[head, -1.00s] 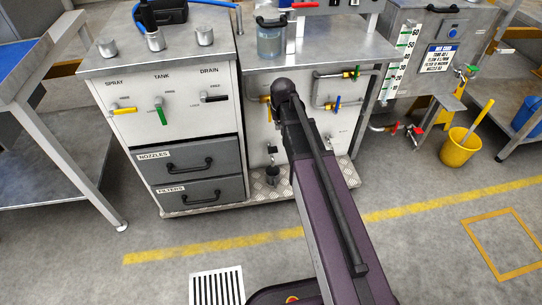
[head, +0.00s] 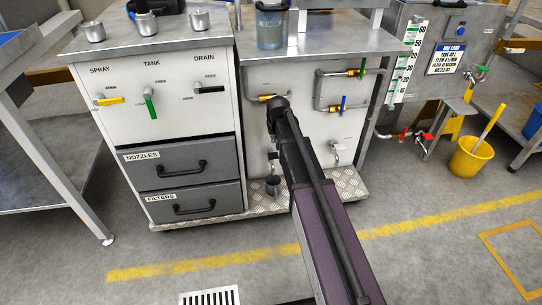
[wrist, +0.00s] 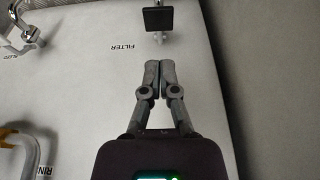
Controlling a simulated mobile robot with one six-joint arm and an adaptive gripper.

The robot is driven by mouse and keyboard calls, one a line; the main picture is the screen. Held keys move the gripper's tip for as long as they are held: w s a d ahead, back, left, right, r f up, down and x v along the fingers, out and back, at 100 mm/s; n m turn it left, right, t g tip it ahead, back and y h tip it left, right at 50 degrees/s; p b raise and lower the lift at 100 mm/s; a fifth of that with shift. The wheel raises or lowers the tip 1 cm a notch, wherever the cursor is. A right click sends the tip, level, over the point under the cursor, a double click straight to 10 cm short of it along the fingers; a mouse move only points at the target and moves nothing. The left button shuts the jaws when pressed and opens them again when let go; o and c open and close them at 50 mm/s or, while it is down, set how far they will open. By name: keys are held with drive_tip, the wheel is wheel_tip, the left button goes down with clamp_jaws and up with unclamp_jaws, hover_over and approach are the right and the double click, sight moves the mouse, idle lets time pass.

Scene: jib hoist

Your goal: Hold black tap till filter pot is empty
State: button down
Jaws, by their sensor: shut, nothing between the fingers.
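The black tap, a small square black paddle on a short stem, is on the white cabinet front (head: 273,155). In the wrist view the black paddle (wrist: 158,19) is at the top centre, near a FILTER label. My gripper (wrist: 159,63) is shut and empty, fingertips pointing toward the paddle with a visible gap between. A small dark cup (head: 273,185) stands beneath the black tap on the tread-plate ledge. A clear vessel with bluish liquid (head: 270,28) stands on the bench top; I cannot tell whether it is the filter pot.
A silver tap (head: 336,150) sits right of the black one. Drawers (head: 185,165) are at left. The ledge (head: 330,190) juts out below. A yellow bucket (head: 470,158) stands on the floor at right.

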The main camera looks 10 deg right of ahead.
sight(273, 155)
drive_tip(key=shift+f, duration=0.1)
idle(0.3)
drive_tip(key=b+x, duration=0.9)
drive_tip(key=shift+w+f+b, duration=0.1)
drive_tip(key=shift+f+b, duration=0.2)
drive_tip(key=shift+f, duration=0.05)
idle(0.3)
drive_tip(key=shift+d, duration=0.1)
idle(0.4)
